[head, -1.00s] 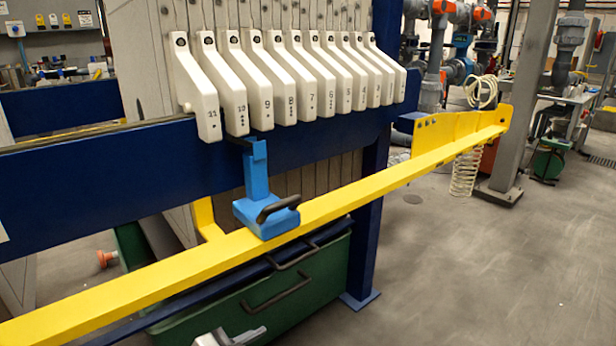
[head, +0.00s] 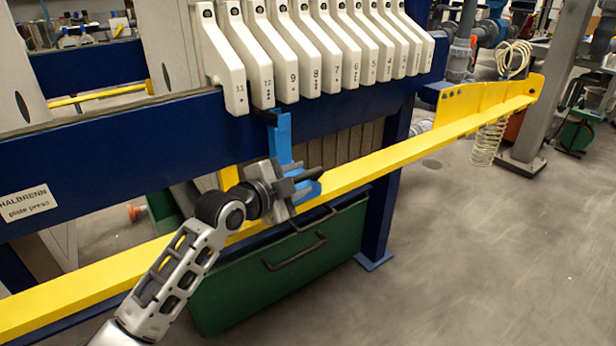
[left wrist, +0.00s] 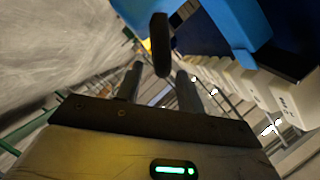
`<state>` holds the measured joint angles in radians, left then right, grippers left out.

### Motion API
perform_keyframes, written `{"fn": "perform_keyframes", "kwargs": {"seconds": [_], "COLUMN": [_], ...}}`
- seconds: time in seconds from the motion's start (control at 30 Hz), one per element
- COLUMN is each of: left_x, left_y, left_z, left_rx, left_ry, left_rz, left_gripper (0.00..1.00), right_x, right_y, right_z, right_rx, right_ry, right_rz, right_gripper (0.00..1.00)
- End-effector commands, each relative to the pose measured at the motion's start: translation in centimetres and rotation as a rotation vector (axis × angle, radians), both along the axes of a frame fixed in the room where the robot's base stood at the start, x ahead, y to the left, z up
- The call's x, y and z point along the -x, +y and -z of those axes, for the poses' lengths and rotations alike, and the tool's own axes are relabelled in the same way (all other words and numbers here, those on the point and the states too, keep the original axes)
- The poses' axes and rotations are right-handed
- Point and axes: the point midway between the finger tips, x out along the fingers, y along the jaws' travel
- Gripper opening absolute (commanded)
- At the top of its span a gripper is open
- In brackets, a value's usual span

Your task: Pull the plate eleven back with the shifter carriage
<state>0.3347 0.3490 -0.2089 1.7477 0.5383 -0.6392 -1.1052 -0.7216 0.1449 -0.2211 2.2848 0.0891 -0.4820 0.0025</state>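Plate eleven's white handle (head: 224,65), marked 11, is leftmost in the head view's row, just left of plate ten (head: 257,70). The blue shifter carriage (head: 284,140) sits on the yellow rail; its dark top tab is just below plate ten's handle. My left gripper (head: 312,182) is at the carriage's base and hides much of it and its handle. In the left wrist view the fingers (left wrist: 160,72) are open. The black carriage handle (left wrist: 161,45) shows between and just beyond their tips, with the blue carriage (left wrist: 225,18) above. My right gripper is not in view.
The yellow rail (head: 400,145) runs along the front of the press below the dark blue beam (head: 120,140). A green bin (head: 300,270) with dark handles stands under the rail. A coiled hose (head: 488,143) hangs at the rail's right end.

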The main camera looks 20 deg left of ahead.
Motion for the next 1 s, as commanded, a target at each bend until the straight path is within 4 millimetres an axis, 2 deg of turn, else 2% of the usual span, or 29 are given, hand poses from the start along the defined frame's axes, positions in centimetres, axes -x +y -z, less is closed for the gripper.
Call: {"fn": "perform_keyframes", "kwargs": {"seconds": [0.1, 0.23, 0.6, 0.63, 0.77, 1.0], "left_x": [-1.8, -3.0, -3.5, -3.5, -3.5, -3.5], "left_y": [-0.7, -1.1, -1.3, -1.3, -1.3, -1.2], "left_z": [0.5, 0.7, 0.8, 0.8, 0.8, 0.9], "left_rx": [0.002, 0.001, 0.001, 0.001, 0.001, -0.001], "left_ry": [0.0, -0.001, 0.0, 0.0, 0.0, 0.0], "left_rz": [0.0, 0.0, 0.0, 0.0, 0.0, 0.0], "left_gripper": [0.38, 0.38, 0.38, 0.35, 0.0, 0.0], "right_x": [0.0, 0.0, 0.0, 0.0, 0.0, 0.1], "right_y": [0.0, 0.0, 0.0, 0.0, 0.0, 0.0], "right_z": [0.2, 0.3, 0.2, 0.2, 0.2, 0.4], "right_rx": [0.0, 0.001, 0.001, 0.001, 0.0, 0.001], "right_ry": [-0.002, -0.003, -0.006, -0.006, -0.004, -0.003], "right_rz": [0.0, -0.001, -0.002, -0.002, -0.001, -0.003], "right_gripper": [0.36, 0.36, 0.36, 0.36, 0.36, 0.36]}}
